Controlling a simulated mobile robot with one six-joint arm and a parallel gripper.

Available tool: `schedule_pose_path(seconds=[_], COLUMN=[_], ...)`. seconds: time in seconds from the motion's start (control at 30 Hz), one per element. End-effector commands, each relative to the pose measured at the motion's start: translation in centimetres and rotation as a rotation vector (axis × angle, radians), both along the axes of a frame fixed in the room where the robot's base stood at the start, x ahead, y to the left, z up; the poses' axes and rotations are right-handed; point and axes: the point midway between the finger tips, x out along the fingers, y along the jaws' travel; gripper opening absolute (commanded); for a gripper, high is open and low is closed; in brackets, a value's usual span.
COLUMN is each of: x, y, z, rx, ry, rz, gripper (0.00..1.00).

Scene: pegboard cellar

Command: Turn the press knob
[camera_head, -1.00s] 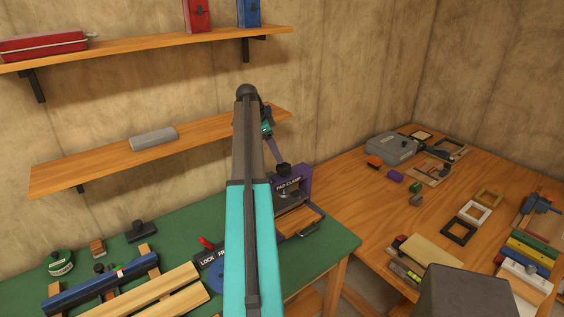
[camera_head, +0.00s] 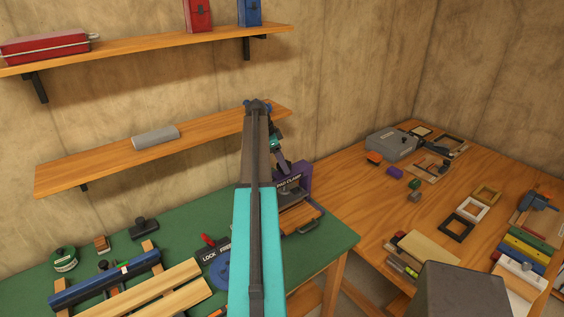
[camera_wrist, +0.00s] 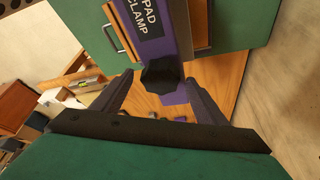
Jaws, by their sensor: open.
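The purple press (camera_head: 306,172) labelled PAD CLAMP stands at the right end of the green bench in the head view. Its purple body and label also show at the top of the wrist view (camera_wrist: 178,22). The black press knob (camera_wrist: 160,76) is faceted and sits between the open fingers of my gripper (camera_wrist: 158,84). I cannot tell whether either finger touches it. In the head view my gripper (camera_head: 281,158) is small, just above the press, and the knob is hard to make out there.
The green bench (camera_head: 185,235) also holds a lock dial (camera_head: 214,272), a blue bar (camera_head: 105,277) and wooden boards. A wooden table (camera_head: 360,205) with several small items stands at the right.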

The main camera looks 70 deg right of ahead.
Motion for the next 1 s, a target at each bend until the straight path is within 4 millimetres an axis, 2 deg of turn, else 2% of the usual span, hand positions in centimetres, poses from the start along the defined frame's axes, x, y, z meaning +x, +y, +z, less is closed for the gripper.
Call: schedule_pose_path(seconds=[0.03, 0.2, 0.3, 0.33, 0.67, 1.0], x=[-0.02, -0.03, -0.03, -0.14, -0.1, -0.25], y=[-0.01, -0.02, -0.04, 0.37, 0.04, 0.14], z=[0.01, 0.02, 0.04, 0.03, -0.07, -0.17], rx=[0.0, 0.0, -0.001, 0.0, 0.0, -0.005], ry=[0.0, 0.0, -0.001, 0.0, 0.0, -0.001], rz=[0.0, 0.0, -0.001, -0.001, 0.038, 0.216], gripper=[0.67, 0.38, 0.26, 0.26, 0.26, 0.26])
